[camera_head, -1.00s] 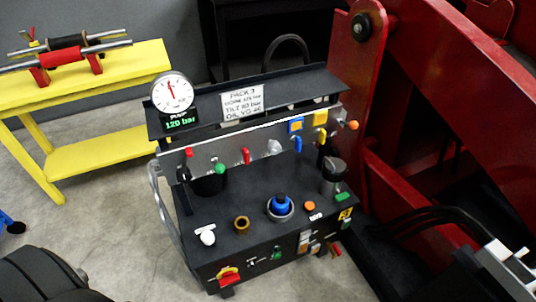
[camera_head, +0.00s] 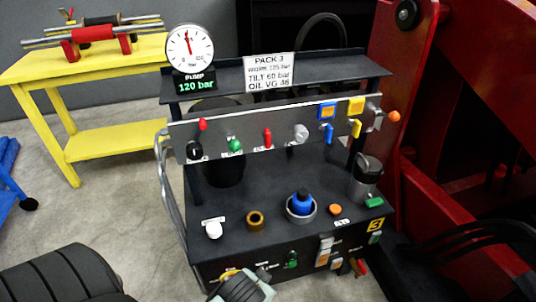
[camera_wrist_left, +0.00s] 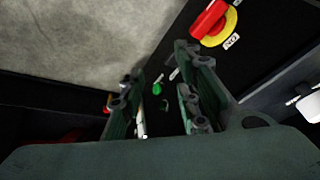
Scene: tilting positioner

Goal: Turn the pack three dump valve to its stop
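The pack three station is a dark hydraulic unit with a "PACK 3" sign (camera_head: 269,73). No label I can read names the dump valve. A red-and-yellow knob on the front face is mostly hidden behind my left gripper (camera_head: 242,287) in the head view. In the left wrist view the red knob (camera_wrist_left: 208,19) with its yellow plate shows at the top right, apart from the fingers. My left gripper (camera_wrist_left: 165,100) is open there and looks empty. A green knob (camera_wrist_left: 158,88) shows beyond the gap between its fingers. My right gripper is not in view.
Red (camera_head: 267,138), blue and yellow levers line the upper panel. A white knob (camera_head: 213,229), brass ring (camera_head: 255,221) and blue cap (camera_head: 301,202) stand on top. Red machine arms (camera_head: 470,130) fill the right. A yellow bench (camera_head: 115,142) stands at left.

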